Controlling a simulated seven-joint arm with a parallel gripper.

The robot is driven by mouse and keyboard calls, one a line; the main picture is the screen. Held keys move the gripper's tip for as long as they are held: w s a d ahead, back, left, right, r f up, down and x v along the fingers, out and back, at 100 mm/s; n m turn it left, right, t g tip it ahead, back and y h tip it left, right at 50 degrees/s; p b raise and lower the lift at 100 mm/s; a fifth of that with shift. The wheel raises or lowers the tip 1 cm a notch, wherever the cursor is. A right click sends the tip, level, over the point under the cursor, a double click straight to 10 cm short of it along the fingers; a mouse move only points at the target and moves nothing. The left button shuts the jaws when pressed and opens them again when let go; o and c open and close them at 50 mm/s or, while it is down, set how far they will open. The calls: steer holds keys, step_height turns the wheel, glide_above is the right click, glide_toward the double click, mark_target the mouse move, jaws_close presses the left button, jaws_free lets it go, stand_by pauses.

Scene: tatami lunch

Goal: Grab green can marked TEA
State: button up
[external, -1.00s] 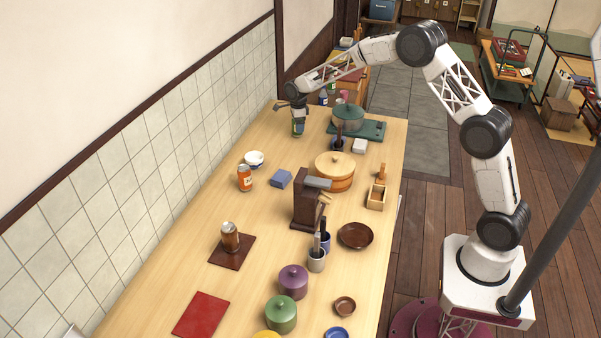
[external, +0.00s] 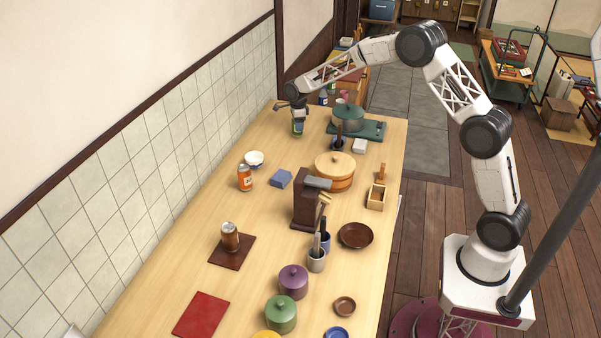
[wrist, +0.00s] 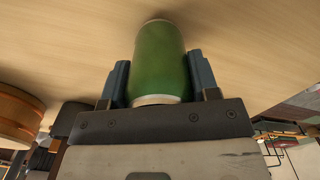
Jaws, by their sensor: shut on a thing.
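The green can (wrist: 160,62) stands between the two fingers of my gripper (wrist: 160,82) in the wrist view. The fingers are shut on its sides. No TEA marking shows on the side facing the wrist camera. In the external view, the can (external: 297,129) is at the far left end of the wooden table, under my gripper (external: 297,115), which partly covers it. I cannot tell whether the can touches the table.
A green lidded pot (external: 347,117) on a green board stands right of the can. The table around the green can is mostly clear.

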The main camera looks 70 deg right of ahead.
steer(key=shift+r, duration=0.15)
steer(key=shift+r, duration=0.4)
step_height(320, 180, up, 3)
steer(key=shift+s+f, duration=0.1)
steer(key=shift+f, duration=0.1)
steer(key=s+a, duration=0.3)
steer(key=s, duration=0.4)
steer(key=s+a+r, duration=0.1)
steer(key=s+a, duration=0.2)
steer(key=s, duration=0.4)
steer(key=shift+s+a+r, duration=0.15)
steer(key=shift+a, duration=0.2)
